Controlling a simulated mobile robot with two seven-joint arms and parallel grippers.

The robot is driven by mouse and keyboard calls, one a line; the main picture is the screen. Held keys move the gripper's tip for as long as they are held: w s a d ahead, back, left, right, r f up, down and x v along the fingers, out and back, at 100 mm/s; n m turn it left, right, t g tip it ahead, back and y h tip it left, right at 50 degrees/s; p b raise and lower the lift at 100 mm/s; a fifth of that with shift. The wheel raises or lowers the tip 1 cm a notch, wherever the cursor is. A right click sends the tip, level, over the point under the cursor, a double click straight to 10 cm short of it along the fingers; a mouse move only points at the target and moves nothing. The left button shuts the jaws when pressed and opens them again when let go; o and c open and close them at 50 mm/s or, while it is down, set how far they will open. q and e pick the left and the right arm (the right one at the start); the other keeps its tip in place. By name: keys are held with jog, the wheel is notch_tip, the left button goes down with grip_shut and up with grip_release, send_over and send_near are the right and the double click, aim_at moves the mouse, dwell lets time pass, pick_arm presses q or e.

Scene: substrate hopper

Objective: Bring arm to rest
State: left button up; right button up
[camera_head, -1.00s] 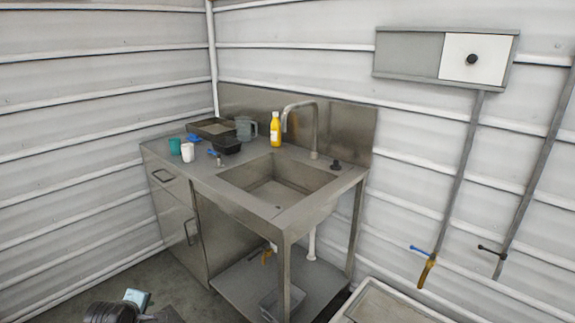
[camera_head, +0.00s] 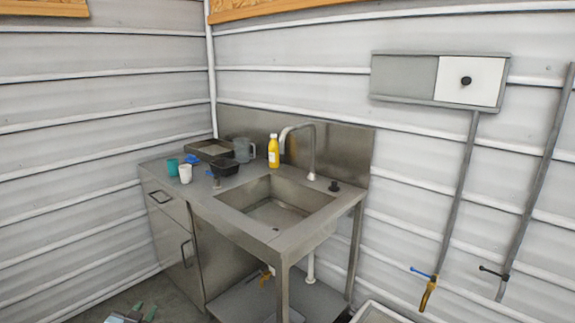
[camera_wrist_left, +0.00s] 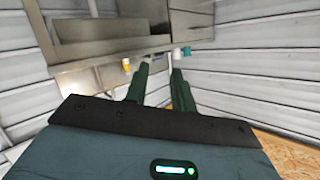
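My left gripper (camera_head: 143,311) shows at the bottom left edge of the head view, in front of the low part of the sink unit, with most of the arm cut off. In the left wrist view, its two dark green fingers (camera_wrist_left: 158,84) stand apart with nothing held between them. They are well away from the counter. My right gripper is in neither view.
A steel sink unit (camera_head: 232,223) stands in the corner. On it are a yellow bottle (camera_head: 273,152), a white cup (camera_head: 185,174), a teal cup (camera_head: 172,167), a grey jug (camera_head: 243,149) and trays. Pipes with valves (camera_head: 428,294) run down the right wall.

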pick_arm(q)
jog(key=s+d+f+g+h, duration=0.1)
jog(key=s+d+f, duration=0.2)
jog(key=s+f, duration=0.25)
jog(key=s+d+f+g, duration=0.1)
jog(key=s+d+f, duration=0.2)
jog(key=s+f, duration=0.25)
jog(key=s+d+f+g, duration=0.1)
jog(key=s+d+f, duration=0.1)
jog(key=s, duration=0.8)
jog(key=s+d+f+g+h, duration=0.1)
jog(key=s+d, duration=0.4)
jog(key=s, duration=0.6)
jog(key=s+d+f+n+g+h, duration=0.1)
jog(key=s+d+f+g, duration=0.1)
jog(key=s, duration=0.9)
jog(key=shift+d+f, duration=0.45)
jog(key=shift+d, duration=0.4)
